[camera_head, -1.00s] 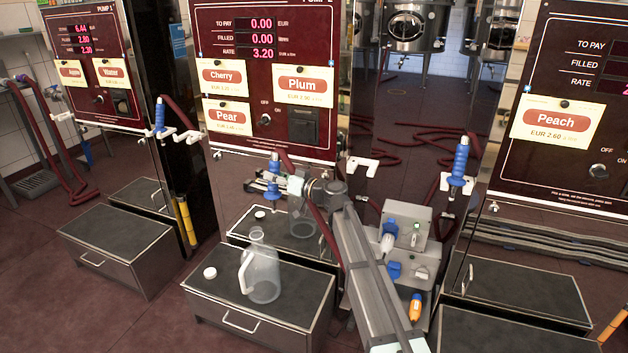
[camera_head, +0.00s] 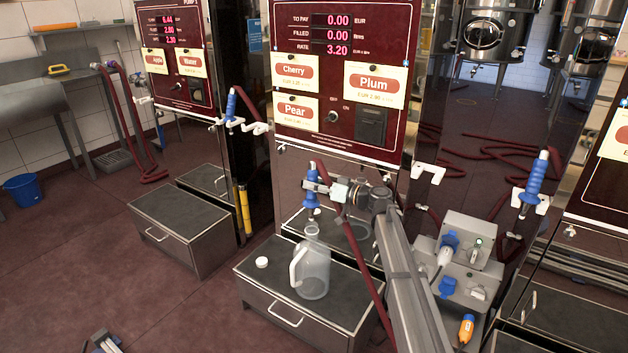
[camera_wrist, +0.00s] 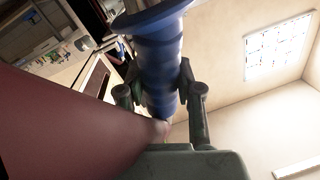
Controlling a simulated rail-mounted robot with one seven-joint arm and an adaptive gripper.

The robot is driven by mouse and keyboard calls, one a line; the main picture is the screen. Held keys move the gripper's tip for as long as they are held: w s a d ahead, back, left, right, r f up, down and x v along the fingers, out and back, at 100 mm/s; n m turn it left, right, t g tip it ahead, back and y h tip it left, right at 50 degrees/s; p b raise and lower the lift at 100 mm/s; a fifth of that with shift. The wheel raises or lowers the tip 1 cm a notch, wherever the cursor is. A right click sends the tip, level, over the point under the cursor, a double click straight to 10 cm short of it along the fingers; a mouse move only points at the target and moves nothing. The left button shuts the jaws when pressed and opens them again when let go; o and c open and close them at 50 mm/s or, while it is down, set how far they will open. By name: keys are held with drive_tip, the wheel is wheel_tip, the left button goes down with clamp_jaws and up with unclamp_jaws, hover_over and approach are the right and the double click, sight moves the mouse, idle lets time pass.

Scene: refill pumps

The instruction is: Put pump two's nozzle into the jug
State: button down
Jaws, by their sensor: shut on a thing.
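The jug (camera_head: 314,268), clear with a handle on its left, stands upright on the grey top of the plinth (camera_head: 270,285) before the middle pump. My gripper (camera_head: 316,187) is shut on the blue grip of the pump nozzle (camera_head: 311,199) and holds it upright, spout down, over the jug's mouth. In the head view the spout's end meets the mouth region; I cannot tell whether it is inside. In the wrist view my gripper's fingers (camera_wrist: 160,95) clasp the blue nozzle (camera_wrist: 160,62), and the dark red hose (camera_wrist: 70,130) passes on the left.
A white cap (camera_head: 262,262) lies left of the jug. The middle pump's panel (camera_head: 340,80) rises behind. The hose (camera_head: 365,275) hangs beside my arm. A grey socket box (camera_head: 468,245) stands at right. Another nozzle (camera_head: 534,180) hangs at the right, another (camera_head: 231,105) at the left.

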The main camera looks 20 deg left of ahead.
sight(314, 207)
drive_tip(key=shift+f, duration=0.6)
drive_tip(key=shift+f+b, duration=3.4)
drive_tip(key=shift+f, duration=0.5)
drive_tip(key=c, duration=0.7)
unclamp_jaws()
drive_tip(key=shift+r, duration=0.1)
